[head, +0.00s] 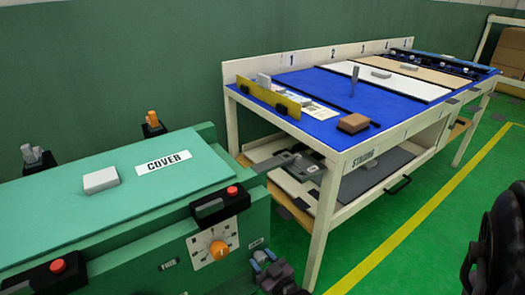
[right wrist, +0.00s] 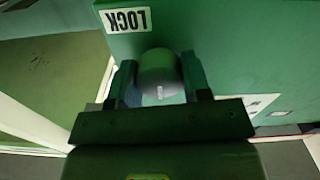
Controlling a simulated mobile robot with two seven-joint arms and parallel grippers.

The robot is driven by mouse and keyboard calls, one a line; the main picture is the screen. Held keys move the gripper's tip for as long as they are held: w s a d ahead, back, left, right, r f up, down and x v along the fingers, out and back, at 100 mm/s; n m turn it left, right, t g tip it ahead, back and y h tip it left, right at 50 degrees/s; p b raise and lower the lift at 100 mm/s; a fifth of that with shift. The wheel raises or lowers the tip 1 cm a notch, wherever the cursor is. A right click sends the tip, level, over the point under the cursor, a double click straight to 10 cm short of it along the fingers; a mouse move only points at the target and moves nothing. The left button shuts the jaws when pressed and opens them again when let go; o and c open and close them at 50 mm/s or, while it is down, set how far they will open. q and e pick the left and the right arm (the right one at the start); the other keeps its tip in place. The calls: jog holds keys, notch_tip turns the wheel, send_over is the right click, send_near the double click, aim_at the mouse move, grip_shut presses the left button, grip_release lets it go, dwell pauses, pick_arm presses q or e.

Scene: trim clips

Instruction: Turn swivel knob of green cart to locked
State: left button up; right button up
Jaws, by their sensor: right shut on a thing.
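The green cart (head: 110,200) stands at the left in the head view. A small white label (head: 257,243) is on its side, near the right corner. In the right wrist view a grey rounded swivel knob (right wrist: 158,72) sticks out from the green panel (right wrist: 225,45), with a short white mark on it. A LOCK label (right wrist: 126,20) appears upside down above and left of the knob. My right gripper (right wrist: 160,82) is shut on the knob, one finger on each side. In the head view this gripper (head: 266,262) is at the cart's lower right corner and largely hides the knob. My left gripper is not in view.
The cart carries an orange dial (head: 218,249), red buttons (head: 232,191), a COVER label (head: 163,162) and a pale block (head: 101,179). A blue-topped workbench (head: 330,118) stands behind, to the right. Green floor (head: 440,240) with a yellow line is open at the right.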

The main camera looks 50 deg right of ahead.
jog(key=m, duration=0.8)
jog(key=shift+m, duration=0.3)
jog(key=m, duration=0.4)
jog(key=shift+s+f, duration=0.1)
pick_arm(q)
jog(key=shift+b, duration=0.45)
pick_arm(e)
jog(key=shift+m, duration=2.5)
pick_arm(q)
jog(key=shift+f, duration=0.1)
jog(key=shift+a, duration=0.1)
pick_arm(e)
jog(key=o, duration=0.9)
jog(key=shift+o, duration=0.2)
